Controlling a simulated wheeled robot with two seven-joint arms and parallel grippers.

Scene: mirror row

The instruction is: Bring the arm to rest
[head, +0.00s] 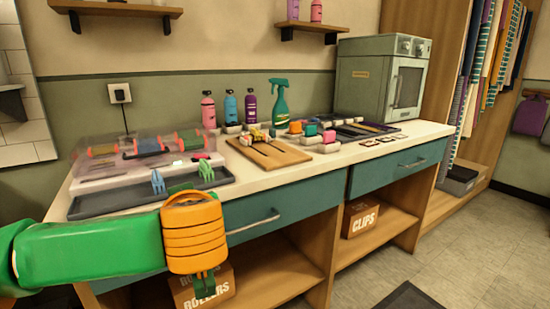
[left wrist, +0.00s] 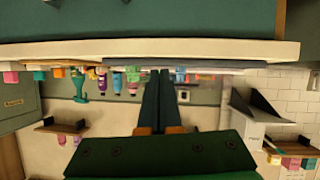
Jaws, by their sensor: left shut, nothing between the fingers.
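My left arm (head: 100,246) comes in from the left in the head view, green with an orange ribbed wrist (head: 194,232). My left gripper (head: 205,282) hangs down from it, in front of the counter's front face. In the left wrist view my left gripper (left wrist: 159,74) shows two dark fingers close together, shut and empty. That view is upside down. My right gripper is in neither view.
The counter (head: 330,166) carries a grey tray (head: 100,206), a clear-lidded case (head: 95,165), a wooden board (head: 285,155), bottles and a grey cabinet (head: 375,85). A rollers box (head: 225,285) sits on the lower shelf behind my gripper. Floor (head: 480,240) at the right is clear.

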